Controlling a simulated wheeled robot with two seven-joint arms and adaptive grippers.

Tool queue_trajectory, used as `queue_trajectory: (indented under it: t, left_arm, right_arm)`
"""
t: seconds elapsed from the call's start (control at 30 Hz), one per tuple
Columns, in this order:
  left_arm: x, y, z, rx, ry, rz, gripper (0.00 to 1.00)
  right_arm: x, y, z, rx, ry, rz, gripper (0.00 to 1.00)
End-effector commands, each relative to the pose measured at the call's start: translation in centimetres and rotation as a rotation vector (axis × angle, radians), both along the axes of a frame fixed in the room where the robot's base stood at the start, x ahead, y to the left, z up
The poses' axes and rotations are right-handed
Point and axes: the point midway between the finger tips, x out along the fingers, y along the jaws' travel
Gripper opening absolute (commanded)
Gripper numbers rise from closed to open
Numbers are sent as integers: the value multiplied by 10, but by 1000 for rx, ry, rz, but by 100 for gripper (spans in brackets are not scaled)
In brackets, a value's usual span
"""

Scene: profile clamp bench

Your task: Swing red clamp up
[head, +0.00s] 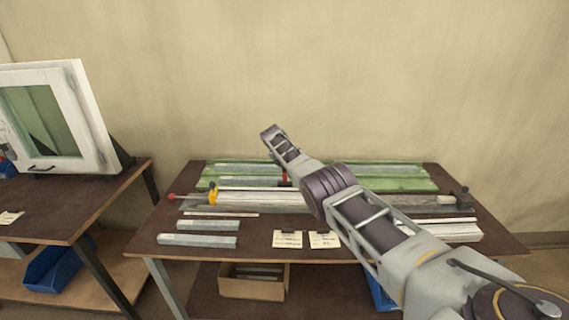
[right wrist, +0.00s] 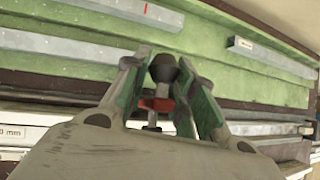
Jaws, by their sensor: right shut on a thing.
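The red clamp shows in the head view as a small upright red part (head: 284,178) on the bench, partly hidden by my right arm. In the right wrist view its red body (right wrist: 157,104) and black knob (right wrist: 163,70) lie between my fingers. My right gripper (right wrist: 164,66) is shut on the red clamp, with one green-lined finger on each side of the knob. How far the clamp is tilted is hard to tell. My left gripper is not in view.
A long pale profile (head: 262,199) lies along the bench (head: 262,226), with a yellow clamp (head: 213,193) near its left end and a dark clamp (head: 463,197) at the right. Green trays (head: 395,184) with grey bars lie behind. Loose bars (head: 198,241) and cards (head: 287,239) lie in front.

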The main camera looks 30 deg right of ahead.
Motion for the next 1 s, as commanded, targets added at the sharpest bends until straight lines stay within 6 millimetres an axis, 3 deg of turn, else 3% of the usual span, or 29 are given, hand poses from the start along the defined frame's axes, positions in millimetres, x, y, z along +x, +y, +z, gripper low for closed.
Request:
queue_trajectory:
  t: [0.03, 0.1, 0.13, 0.3, 1.0]
  left_arm:
    - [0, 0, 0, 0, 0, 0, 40]
    - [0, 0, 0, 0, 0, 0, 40]
    - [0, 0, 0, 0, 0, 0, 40]
    - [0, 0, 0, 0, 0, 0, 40]
    - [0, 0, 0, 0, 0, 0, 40]
  right_arm:
    - [3, -5, 12, -10, -17, -1, 0]
    - [3, -5, 12, -10, -17, -1, 0]
    - [3, -5, 12, -10, -17, -1, 29]
    - [2, -4, 8, -6, -12, -1, 48]
    - [0, 0, 6, -1, -4, -2, 48]
